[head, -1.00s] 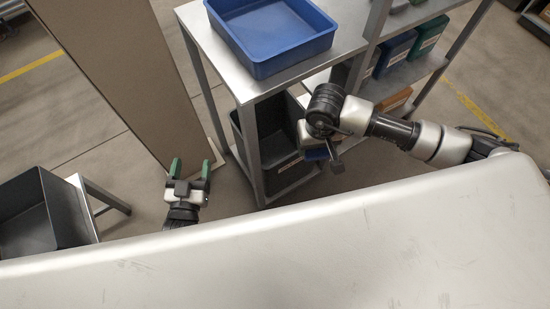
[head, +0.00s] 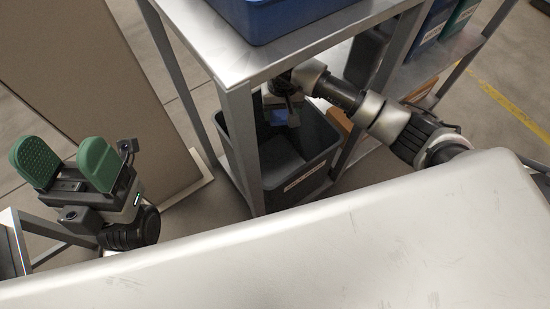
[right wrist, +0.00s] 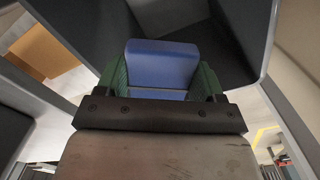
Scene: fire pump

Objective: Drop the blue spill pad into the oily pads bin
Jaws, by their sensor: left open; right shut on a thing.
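The blue spill pad (right wrist: 161,65) is held between the green fingers of my right gripper (right wrist: 160,80) in the right wrist view. In the head view a small blue patch of the pad (head: 278,117) shows under my right wrist, within the outline of a dark grey bin (head: 290,160) on the low shelf. The bin has a pale label, too small to read. I cannot tell whether the pad is above or below the rim. The bin's dark inside (right wrist: 222,35) lies beyond the pad. My left gripper (head: 66,160) is open and empty at the left.
A metal shelf top (head: 225,50) with a blue tray (head: 275,15) sits over the bin, and a shelf post (head: 243,145) stands in front of it. More bins stand at the upper right. A tall beige panel (head: 90,70) rises behind my left gripper.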

